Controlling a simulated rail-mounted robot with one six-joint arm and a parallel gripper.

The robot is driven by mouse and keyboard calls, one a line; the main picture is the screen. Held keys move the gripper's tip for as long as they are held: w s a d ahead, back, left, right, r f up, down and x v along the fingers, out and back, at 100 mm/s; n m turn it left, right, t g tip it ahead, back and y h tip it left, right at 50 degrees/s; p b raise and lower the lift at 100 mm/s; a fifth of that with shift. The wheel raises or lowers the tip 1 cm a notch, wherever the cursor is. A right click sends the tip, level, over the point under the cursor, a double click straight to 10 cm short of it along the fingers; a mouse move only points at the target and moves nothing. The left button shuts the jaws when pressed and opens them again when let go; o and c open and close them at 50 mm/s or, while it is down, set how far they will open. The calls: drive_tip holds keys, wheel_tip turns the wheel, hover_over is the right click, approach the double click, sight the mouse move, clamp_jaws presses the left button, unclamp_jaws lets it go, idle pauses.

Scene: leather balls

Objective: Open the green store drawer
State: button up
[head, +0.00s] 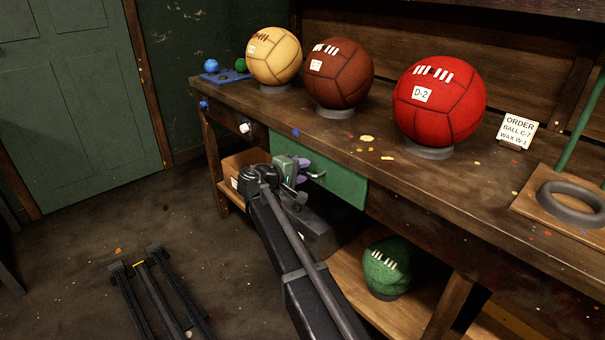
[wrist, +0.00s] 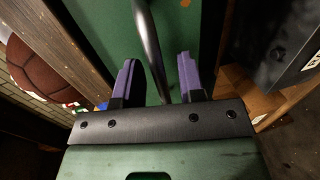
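The green drawer front (head: 343,186) is set under the bench top and looks flush with it, so the drawer appears shut. Its dark metal bar handle (head: 316,174) sticks out from the front. My gripper (head: 303,169) is at the handle, its purple fingers apart. In the wrist view the handle (wrist: 149,45) runs between the two open fingers of my gripper (wrist: 158,77), with gaps on both sides. The green drawer front (wrist: 105,30) fills the background there. The inside of the drawer is hidden.
The bench top (head: 385,150) carries a cream ball (head: 274,57), a brown ball (head: 340,80), a red ball (head: 440,100) and an order card (head: 518,131). A green ball (head: 387,268) sits on the lower shelf (head: 345,270). Open floor (head: 150,220) lies to the left.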

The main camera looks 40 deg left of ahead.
drive_tip(key=shift+w+d, duration=0.1)
drive_tip(key=shift+w, duration=0.15)
clamp_jaws()
drive_tip(key=shift+s, duration=0.15)
